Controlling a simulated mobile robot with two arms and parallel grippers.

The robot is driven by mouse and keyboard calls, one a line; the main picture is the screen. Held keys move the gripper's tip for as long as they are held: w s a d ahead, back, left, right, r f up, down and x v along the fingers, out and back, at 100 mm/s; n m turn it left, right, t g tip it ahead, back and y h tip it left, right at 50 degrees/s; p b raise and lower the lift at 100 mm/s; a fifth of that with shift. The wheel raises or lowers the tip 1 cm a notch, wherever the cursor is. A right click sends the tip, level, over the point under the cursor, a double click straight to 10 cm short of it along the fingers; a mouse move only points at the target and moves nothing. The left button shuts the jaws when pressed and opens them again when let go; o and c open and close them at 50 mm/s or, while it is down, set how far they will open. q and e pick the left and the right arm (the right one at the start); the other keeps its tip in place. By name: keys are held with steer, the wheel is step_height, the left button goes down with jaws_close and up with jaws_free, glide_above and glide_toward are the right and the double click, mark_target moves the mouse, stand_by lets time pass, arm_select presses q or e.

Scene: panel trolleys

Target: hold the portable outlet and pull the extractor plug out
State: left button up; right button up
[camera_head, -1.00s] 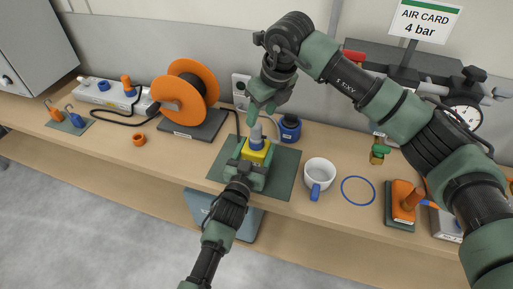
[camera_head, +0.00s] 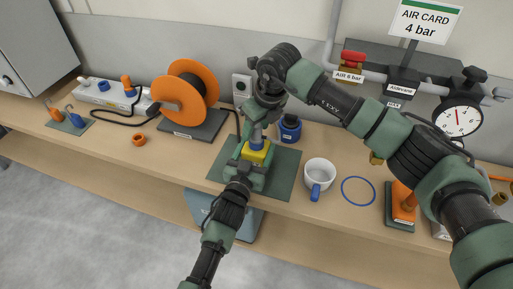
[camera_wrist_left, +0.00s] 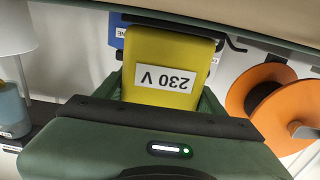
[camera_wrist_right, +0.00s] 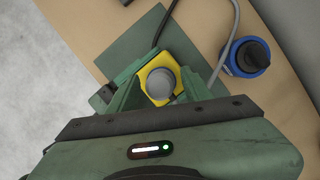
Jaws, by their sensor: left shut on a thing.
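The yellow portable outlet (camera_head: 256,155) stands on a dark green mat (camera_head: 286,172) at the middle of the bench. Its 230 V label shows in the left wrist view (camera_wrist_left: 165,65). My left gripper (camera_head: 254,168) is shut on the outlet from the front side. The grey extractor plug (camera_wrist_right: 160,84) sits upright in the top of the outlet, with a blue part below it in the head view. My right gripper (camera_head: 259,126) is over the plug from above. Its fingers stand on either side of the plug, with yellow showing between, so it looks open.
A white mug (camera_head: 320,174) and a blue ring (camera_head: 358,191) lie to the right. An orange cable reel (camera_head: 190,90) stands at left. A cable runs beside the outlet.

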jaws_close()
steer(key=shift+r, duration=0.3)
steer(key=shift+r, duration=1.7)
steer(key=shift+r, duration=2.5)
steer(key=shift+s, duration=0.1)
steer(key=s, duration=1.3)
steer(key=shift+s, duration=0.4)
